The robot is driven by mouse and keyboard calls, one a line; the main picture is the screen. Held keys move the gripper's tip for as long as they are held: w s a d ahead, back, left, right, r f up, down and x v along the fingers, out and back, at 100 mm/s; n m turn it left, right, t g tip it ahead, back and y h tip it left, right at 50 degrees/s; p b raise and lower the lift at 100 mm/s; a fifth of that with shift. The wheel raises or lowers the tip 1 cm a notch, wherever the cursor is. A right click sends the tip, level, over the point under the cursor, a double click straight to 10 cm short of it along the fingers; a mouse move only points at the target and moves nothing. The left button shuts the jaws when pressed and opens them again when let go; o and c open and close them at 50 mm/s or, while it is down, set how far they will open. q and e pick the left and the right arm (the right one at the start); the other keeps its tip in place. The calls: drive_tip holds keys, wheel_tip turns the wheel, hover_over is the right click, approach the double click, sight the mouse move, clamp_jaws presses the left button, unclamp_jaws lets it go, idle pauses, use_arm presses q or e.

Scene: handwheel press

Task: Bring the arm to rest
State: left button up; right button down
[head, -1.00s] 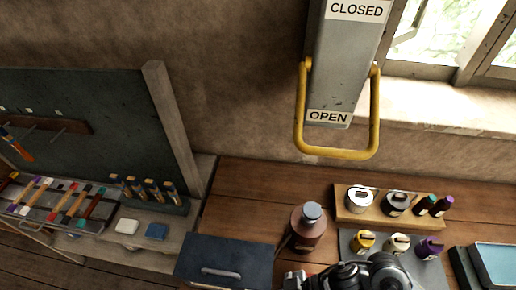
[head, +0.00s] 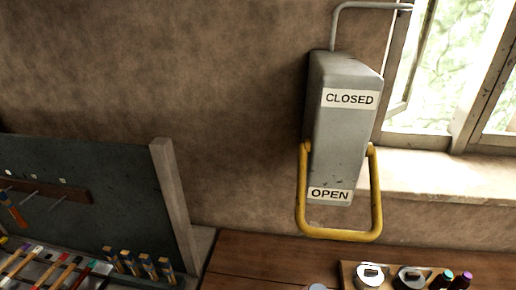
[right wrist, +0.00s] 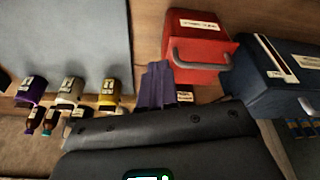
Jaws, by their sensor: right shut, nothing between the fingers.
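In the head view a grey wall box (head: 345,125) carries a CLOSED label near its top and an OPEN label near its bottom. Its yellow U-shaped handle (head: 340,236) hangs down, with its crossbar below the OPEN label. No arm or gripper touches the handle. In the right wrist view my right gripper (right wrist: 160,132) is a dark shape across the lower middle. It is shut and empty. My left gripper is in neither current view.
A wooden bench (head: 255,262) runs below the wall box, holding a rack of jars (head: 370,276). A dark board (head: 90,185) stands at left. The right wrist view shows a red box (right wrist: 195,48), a dark blue box (right wrist: 270,85) and labelled jars (right wrist: 70,90) near the gripper.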

wheel_tip(320, 180, up, 15)
drive_tip(key=p, duration=1.5)
drive_tip(key=shift+w+a+r, duration=0.1)
